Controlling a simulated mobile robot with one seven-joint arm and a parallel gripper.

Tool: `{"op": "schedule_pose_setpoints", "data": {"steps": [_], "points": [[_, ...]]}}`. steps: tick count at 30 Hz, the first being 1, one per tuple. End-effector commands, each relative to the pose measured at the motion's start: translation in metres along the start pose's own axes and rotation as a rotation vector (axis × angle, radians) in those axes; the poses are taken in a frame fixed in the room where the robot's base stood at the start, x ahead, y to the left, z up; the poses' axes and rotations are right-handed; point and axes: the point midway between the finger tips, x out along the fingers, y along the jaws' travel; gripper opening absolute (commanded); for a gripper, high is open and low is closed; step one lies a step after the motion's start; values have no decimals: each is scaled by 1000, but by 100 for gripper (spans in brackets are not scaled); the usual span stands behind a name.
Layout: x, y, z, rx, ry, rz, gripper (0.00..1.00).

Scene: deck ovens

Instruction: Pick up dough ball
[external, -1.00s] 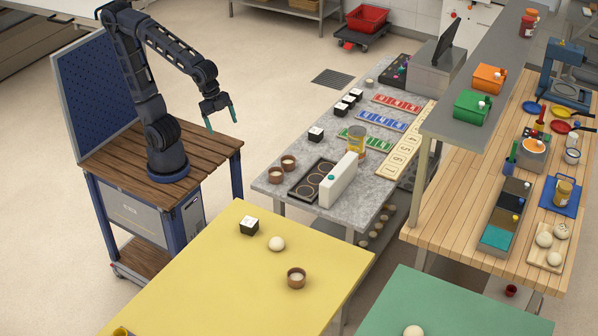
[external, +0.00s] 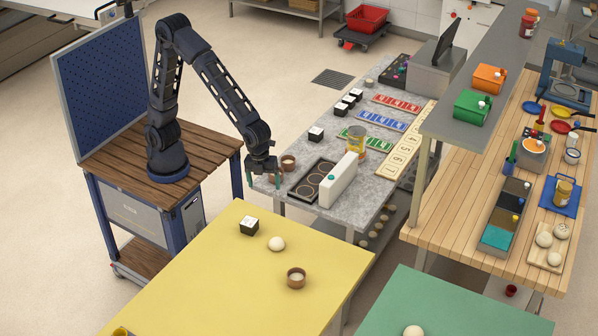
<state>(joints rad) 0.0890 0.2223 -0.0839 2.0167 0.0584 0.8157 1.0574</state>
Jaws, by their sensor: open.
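Another pale ball (external: 413,332) lies on the green table at the bottom edge, partly cut off. Several more pale balls (external: 544,239) rest on a board at the right. My gripper (external: 264,182) points down near the left end of the grey counter, above and behind the yellow table's ball and apart from it. It is open, with nothing seen between its fingers.
Small brown bowls (external: 288,162), a black tray (external: 312,180) and a white upright box (external: 339,180) stand on the grey counter.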

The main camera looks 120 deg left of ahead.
Motion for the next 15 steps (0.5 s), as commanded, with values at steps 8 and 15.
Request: {"op": "schedule_pose_setpoints", "data": {"steps": [8, 15], "points": [[77, -33, -38, 224, -7, 61, 84], [118, -45, -57, 341, -4, 88, 84]]}}
